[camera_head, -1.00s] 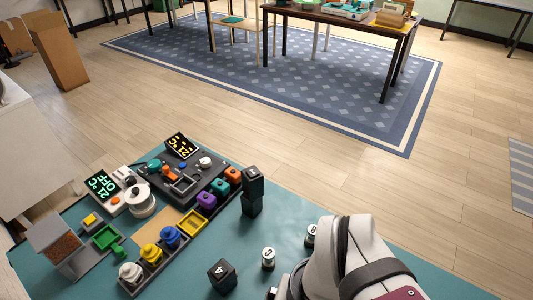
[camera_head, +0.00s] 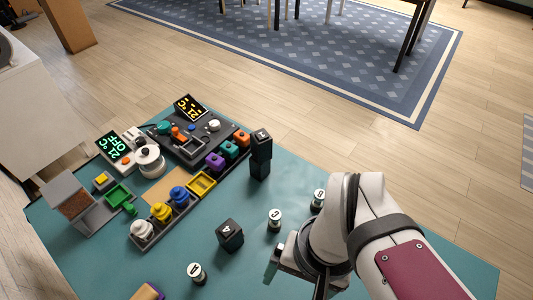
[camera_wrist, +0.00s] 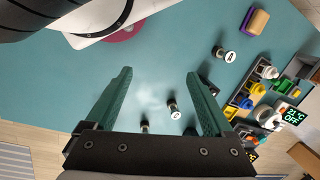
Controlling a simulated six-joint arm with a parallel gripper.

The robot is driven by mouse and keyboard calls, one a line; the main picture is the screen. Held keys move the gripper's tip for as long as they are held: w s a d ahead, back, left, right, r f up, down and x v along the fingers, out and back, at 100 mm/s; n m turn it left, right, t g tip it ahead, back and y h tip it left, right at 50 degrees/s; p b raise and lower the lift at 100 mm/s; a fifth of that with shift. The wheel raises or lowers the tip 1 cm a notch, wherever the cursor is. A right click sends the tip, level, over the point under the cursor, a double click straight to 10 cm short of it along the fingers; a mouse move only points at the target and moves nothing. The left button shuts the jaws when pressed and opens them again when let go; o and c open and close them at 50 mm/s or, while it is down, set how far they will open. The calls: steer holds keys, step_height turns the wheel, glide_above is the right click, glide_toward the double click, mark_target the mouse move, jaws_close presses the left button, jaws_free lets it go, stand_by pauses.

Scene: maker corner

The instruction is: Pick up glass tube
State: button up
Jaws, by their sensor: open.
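I cannot make out a glass tube for certain in either view. My gripper (camera_wrist: 158,75) has two green fingers spread wide in the wrist view, with nothing seen between their tips but teal mat. In the head view one green fingertip (camera_head: 272,264) shows beside my wrist, low over the mat; the rest is hidden by my arm. Small black pieces with white labelled tops stand on the mat: one at the left (camera_head: 197,273), one in the middle (camera_head: 275,219) and one by my arm (camera_head: 318,199).
A black lettered cube (camera_head: 229,235) and a stack of black cubes (camera_head: 260,155) stand on the teal mat (camera_head: 330,262). A tray of coloured pots (camera_head: 163,217) and a grey station (camera_head: 200,143) fill the left. A tan and purple block (camera_head: 148,292) lies at the front.

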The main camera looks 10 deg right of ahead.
steer(key=shift+c, duration=0.2)
steer(key=shift+c, duration=0.5)
steer(key=n+h, duration=0.2)
steer(key=n, duration=2.5)
glide_above(198, 274)
steer(key=w, duration=0.1)
step_height(198, 274, down, 6)
steer(key=f, duration=1.5)
steer(key=shift+a+f, duration=0.3)
steer(key=shift+a, duration=0.1)
jaws_close()
